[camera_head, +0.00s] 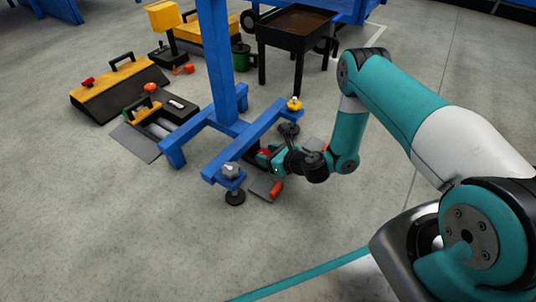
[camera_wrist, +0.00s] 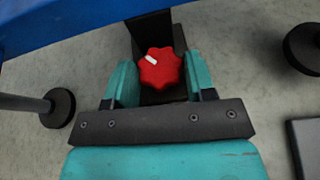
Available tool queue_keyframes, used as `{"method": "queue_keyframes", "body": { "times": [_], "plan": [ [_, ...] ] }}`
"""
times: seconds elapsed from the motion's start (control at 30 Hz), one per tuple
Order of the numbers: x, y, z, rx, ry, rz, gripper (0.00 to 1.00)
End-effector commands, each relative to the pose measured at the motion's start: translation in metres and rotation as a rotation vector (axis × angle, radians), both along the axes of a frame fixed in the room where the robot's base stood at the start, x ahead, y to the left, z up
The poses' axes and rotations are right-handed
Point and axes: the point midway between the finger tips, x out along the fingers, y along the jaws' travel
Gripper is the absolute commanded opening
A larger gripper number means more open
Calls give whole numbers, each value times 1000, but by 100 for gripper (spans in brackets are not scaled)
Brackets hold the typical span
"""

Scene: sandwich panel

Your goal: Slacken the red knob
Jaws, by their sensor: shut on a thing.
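The red knob (camera_wrist: 162,70) is lobed, with a white mark on its upper left part, and sits on a dark block under a blue beam. In the wrist view the two teal fingers of my gripper (camera_wrist: 160,82) stand one on each side of it, shut on its rim. In the head view my gripper (camera_head: 272,158) is low beside the blue stand (camera_head: 232,125), between its two front feet. Only a little of the red knob (camera_head: 264,154) shows there, partly hidden by the fingers.
A grey knob (camera_head: 230,170) and a yellow knob (camera_head: 294,104) top the stand's feet on either side of my gripper. Toolboxes (camera_head: 118,88) stand at the left; the front floor is clear.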

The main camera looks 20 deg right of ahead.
Motion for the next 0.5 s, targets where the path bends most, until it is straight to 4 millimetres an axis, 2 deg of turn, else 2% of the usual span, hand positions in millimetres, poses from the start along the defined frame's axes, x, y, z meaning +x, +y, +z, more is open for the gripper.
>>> {"method": "queue_keyframes", "body": {
  "times": [0.27,0.5],
  "plan": [
    [1,-2,1,0,0,73,27],
    [2,-5,0,0,0,233,27]
  ]
}}
